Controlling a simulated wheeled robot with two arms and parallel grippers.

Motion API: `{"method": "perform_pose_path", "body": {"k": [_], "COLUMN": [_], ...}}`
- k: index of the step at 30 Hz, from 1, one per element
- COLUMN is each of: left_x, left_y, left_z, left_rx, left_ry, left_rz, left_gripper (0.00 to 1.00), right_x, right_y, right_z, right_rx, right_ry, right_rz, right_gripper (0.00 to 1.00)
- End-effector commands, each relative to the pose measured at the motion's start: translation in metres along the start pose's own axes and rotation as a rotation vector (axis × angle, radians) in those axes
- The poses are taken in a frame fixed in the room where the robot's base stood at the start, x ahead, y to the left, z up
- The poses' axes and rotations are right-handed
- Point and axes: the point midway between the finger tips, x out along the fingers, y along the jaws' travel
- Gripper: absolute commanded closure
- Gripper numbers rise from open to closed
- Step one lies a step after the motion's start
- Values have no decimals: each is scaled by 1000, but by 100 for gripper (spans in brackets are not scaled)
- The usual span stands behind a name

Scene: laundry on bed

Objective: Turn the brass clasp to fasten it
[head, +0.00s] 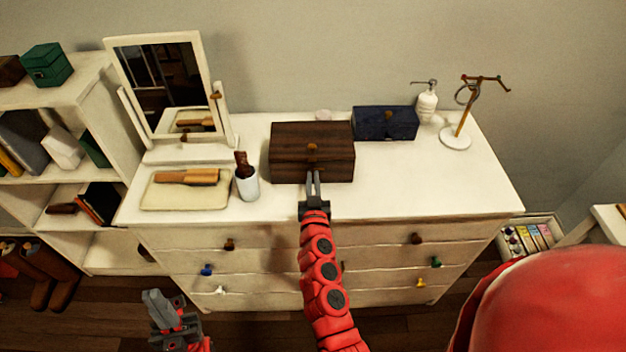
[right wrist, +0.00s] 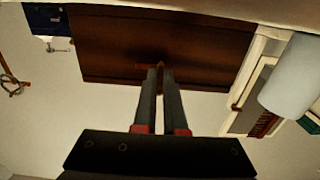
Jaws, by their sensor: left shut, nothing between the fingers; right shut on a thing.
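The dark brown wooden box (head: 290,140) stands shut on the white dresser, and a small brass piece (head: 312,147) shows on it. My right gripper (head: 314,175) reaches the box's front face from the near side. In the right wrist view, its fingers (right wrist: 160,70) are closed on the small brass clasp (right wrist: 148,66) against the brown wood (right wrist: 110,45). The fingers hide part of the clasp, so its exact angle is hard to tell. My left gripper (head: 160,300) is shut and empty, low in front of the dresser, away from the box.
A dark blue box (head: 370,122), a white pump bottle (head: 427,108) and a brass stand (head: 462,122) are right of the box. A white cup (head: 247,186), a cream tray (head: 155,203) and a mirror (head: 160,85) are left. The dresser top (head: 430,185) is clear at front right.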

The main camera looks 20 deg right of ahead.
Motion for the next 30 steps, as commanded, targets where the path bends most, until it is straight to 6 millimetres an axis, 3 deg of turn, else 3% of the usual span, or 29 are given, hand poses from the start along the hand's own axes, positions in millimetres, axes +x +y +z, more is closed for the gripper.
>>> {"method": "perform_pose_path", "body": {"k": [11, 30], "left_x": [-7, -29], "left_y": [0, 1], "left_z": [1, 5], "left_rx": [0, 0], "left_ry": [0, 0], "left_rz": [0, 0], "left_gripper": [100, 100], "right_x": [0, -1], "right_y": [-2, -4], "right_z": [2, 3], "right_rx": [-131, -716], "right_ry": [0, 2], "right_rz": [-5, -6], "right_gripper": [100, 100]}}
